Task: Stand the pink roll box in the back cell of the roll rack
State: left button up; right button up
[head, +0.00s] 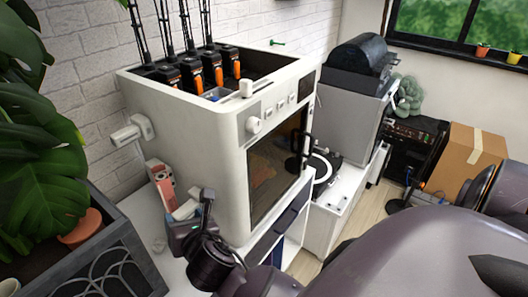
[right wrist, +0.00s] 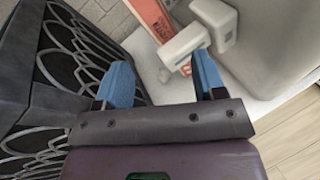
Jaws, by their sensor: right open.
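A pink box (head: 162,186) with a pale top stands on the white surface against the left side of the white machine, in the head view. In the right wrist view the pink box (right wrist: 153,17) shows at the top, partly hidden by a white fitting (right wrist: 187,44). A further pink strip shows beyond the right finger. My right gripper (head: 192,213) is just in front of the box; its two blue fingers (right wrist: 160,78) are apart, with nothing between them. I cannot make out the roll rack for certain. My left gripper is not in view.
The white machine (head: 226,130) rises close to the right of the box, with a knob-like holder (head: 129,131) jutting from its side. A dark planter (head: 119,262) with a large-leaved plant (head: 35,150) stands close on the left. The gap between them is narrow.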

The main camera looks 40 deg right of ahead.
jog(key=s+d+f+m+g+y, duration=0.1)
jog(key=s+d+f+m, duration=0.4)
jog(key=m, duration=0.9)
jog(key=s+d+f+m+g+y, duration=0.1)
jog(key=s+d+f+m, duration=0.4)
jog(key=s+f+m, duration=0.6)
jog(key=f+m+g, duration=0.1)
jog(key=m, duration=0.2)
jog(key=shift+s+d+f, duration=0.2)
jog(key=shift+s+f, duration=0.05)
jog(key=shift+f, duration=0.05)
jog(key=shift+o, duration=0.4)
jog(key=shift+s+d+f+m, duration=0.25)
jog(key=shift+s+m, duration=0.15)
jog(key=shift+m, duration=0.5)
jog(key=shift+a, duration=0.1)
